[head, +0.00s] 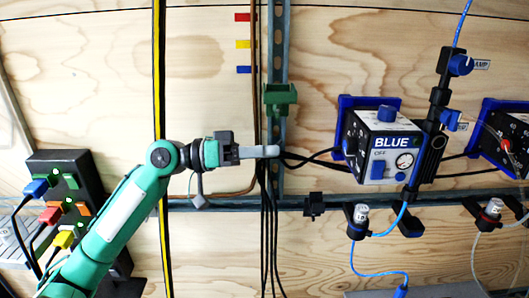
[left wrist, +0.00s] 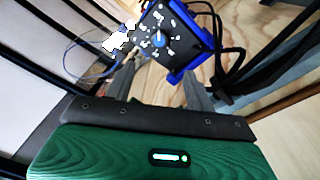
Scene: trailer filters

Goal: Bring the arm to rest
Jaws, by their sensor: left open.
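My left arm, green and white, comes in from the lower left in the head view. Its left gripper (head: 274,151) points right, in front of the vertical metal rail and the black cables. In the left wrist view the two grey fingers of the left gripper (left wrist: 160,85) stand apart with nothing between them. A box with a blue frame and a dial (left wrist: 181,38) lies beyond the fingers there. In the head view the box labelled BLUE (head: 383,145) is to the right of the gripper, apart from it. My right gripper is in neither view.
A green bracket (head: 280,97) sits on the vertical rail just above the gripper. A black block with coloured plugs (head: 72,178) is at the left. A second blue-framed box (head: 503,135) is at the right edge. Bare plywood (head: 205,70) is above the arm.

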